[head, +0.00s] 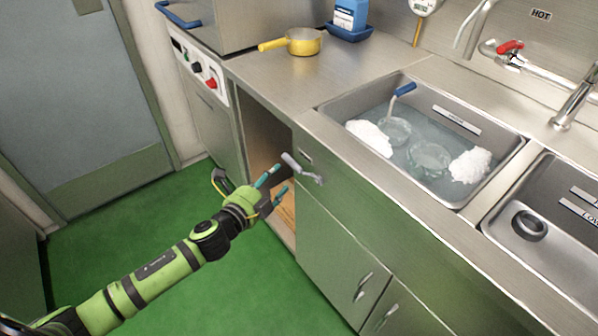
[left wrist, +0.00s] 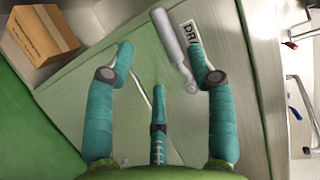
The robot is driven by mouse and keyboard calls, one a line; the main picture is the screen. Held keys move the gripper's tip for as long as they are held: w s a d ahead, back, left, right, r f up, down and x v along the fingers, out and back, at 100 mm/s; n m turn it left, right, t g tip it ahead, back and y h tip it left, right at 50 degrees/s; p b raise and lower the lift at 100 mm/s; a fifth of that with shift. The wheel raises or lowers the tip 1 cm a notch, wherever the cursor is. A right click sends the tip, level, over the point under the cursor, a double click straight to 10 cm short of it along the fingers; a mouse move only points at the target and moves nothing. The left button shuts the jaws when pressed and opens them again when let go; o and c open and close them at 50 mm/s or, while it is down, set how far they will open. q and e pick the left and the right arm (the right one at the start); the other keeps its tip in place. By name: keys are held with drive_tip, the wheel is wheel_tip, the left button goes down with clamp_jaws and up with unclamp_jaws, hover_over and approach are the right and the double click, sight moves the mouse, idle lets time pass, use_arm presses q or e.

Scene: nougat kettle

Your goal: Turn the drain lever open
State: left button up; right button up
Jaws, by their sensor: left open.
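The drain lever (head: 300,168) is a grey metal handle on the front panel below the sink, slanting up to the left. My left gripper (head: 274,182) is open just left of it, its teal fingers pointing towards it. In the left wrist view the lever (left wrist: 170,38) shows ahead between the fingertips of the open gripper (left wrist: 160,52), closer to the right finger. Whether a finger touches it I cannot tell. A label (left wrist: 190,32) reading "DR" is beside the lever, partly covered by the right finger. My right gripper is not in view.
The sink basin (head: 335,108) holds water, glass bowls and white foam. A yellow pan (head: 303,42) stands on the counter. Cabinet doors (head: 340,250) with handles are below the lever. A cardboard box (left wrist: 38,35) shows at the left wrist view's upper left. Green floor (head: 180,240) is clear.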

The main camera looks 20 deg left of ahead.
sight(302, 170)
use_arm(q)
drive_tip(key=x, duration=0.7)
drive_tip(key=shift+r, duration=0.15)
clamp_jaws()
